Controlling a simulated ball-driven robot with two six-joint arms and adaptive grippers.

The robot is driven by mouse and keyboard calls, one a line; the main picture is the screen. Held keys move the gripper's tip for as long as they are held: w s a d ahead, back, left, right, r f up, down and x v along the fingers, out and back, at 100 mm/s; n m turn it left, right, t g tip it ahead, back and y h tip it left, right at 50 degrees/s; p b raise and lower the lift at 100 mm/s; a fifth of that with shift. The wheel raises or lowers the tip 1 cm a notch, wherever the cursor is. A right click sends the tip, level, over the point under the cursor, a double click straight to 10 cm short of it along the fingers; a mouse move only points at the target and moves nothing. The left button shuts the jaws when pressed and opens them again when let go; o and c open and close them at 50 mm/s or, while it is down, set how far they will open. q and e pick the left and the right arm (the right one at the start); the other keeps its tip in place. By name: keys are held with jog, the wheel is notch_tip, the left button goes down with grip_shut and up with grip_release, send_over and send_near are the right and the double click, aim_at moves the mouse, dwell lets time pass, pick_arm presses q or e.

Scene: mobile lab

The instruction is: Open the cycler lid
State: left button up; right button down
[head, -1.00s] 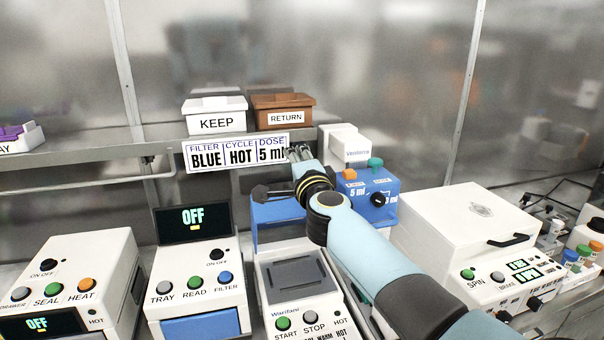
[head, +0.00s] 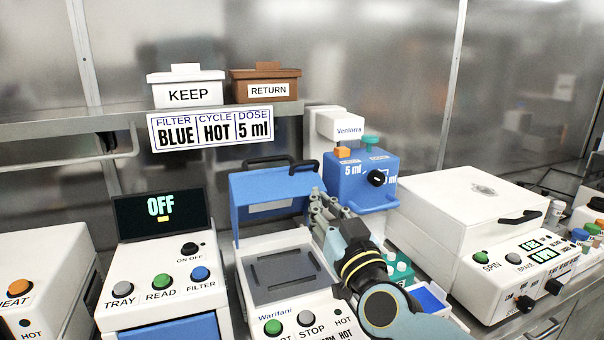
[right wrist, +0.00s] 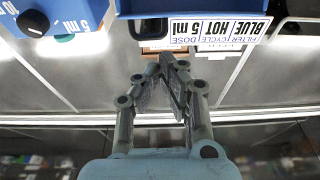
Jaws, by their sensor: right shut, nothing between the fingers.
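The cycler (head: 290,305) is the white unit marked Warifani, with START and STOP buttons and a dark grey recessed plate (head: 285,275) on top. Its blue lid (head: 262,203) stands raised at the back, with a dark handle (head: 265,162) on its upper edge. The lid's edge also shows at the top of the right wrist view (right wrist: 200,7). My right gripper (head: 320,203) is at the lid's right edge in the head view, shut and empty; whether it touches the lid is unclear. Its closed fingers show in the right wrist view (right wrist: 170,65). My left gripper is out of view.
A blue dispenser (head: 345,190) with a black knob stands close behind my right gripper. A white spinner box (head: 470,205) is to the right, a reader unit (head: 165,285) to the left. A shelf above holds KEEP (head: 185,93) and RETURN (head: 265,88) boxes and a sign (head: 210,130).

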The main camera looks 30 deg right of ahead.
aim_at(299, 163)
jog(key=x, duration=0.9)
jog(key=shift+w, duration=0.1)
jog(key=shift+w+d, duration=0.1)
jog(key=shift+w, duration=0.2)
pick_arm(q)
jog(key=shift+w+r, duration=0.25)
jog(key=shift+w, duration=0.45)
pick_arm(e)
jog(key=shift+r, duration=0.1)
jog(key=shift+w, duration=0.1)
jog(key=shift+w+d+r+p, duration=0.2)
jog(key=shift+w+r+p, duration=0.2)
jog(key=shift+w, duration=0.2)
jog(key=shift+w+d+r+p, duration=0.15)
jog(key=shift+w+r+p, duration=0.2)
jog(key=shift+w, duration=0.2)
jog(key=x, duration=0.3)
jog(key=f+x, duration=0.1)
jog(key=x, duration=0.1)
jog(key=shift+w, duration=0.15)
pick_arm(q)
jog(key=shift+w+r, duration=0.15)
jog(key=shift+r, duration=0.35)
pick_arm(e)
jog(key=shift+r, duration=0.1)
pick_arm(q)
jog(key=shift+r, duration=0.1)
